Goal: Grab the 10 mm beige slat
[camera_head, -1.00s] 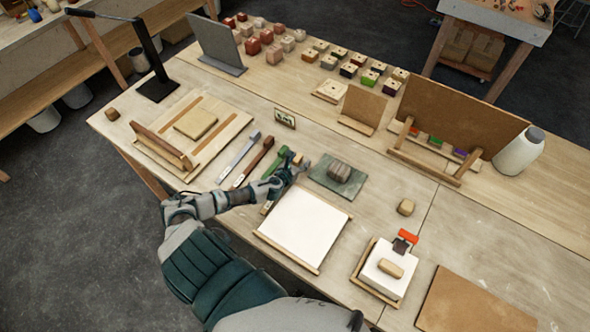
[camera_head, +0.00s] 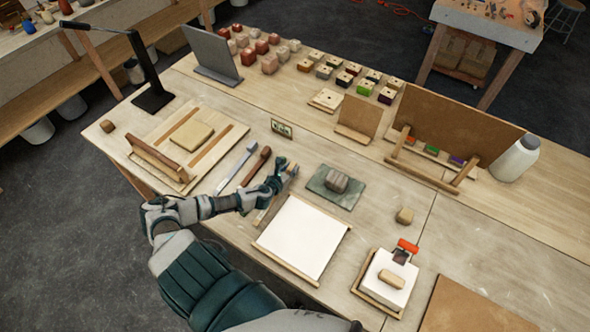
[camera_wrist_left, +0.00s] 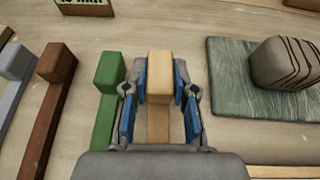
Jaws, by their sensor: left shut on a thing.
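The beige slat (camera_wrist_left: 159,72) stands between the blue finger pads of my left gripper (camera_wrist_left: 160,92) in the left wrist view, its raised end block up and its lower strip running back toward the palm. The gripper is shut on it. In the head view my left gripper (camera_head: 281,178) is at the row of slats, and it hides most of the beige slat. A green slat (camera_wrist_left: 108,72) lies just left of the fingers, then a brown slat (camera_wrist_left: 56,68) and a grey-blue slat (camera_wrist_left: 16,62). My right gripper is not in view.
A small sign (camera_head: 281,128) stands behind the slats. A green mat (camera_head: 322,190) with a striped block (camera_head: 337,182) lies to the right. A white sheet (camera_head: 303,236) lies in front. A wooden board (camera_head: 228,128) with a beige block is to the left.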

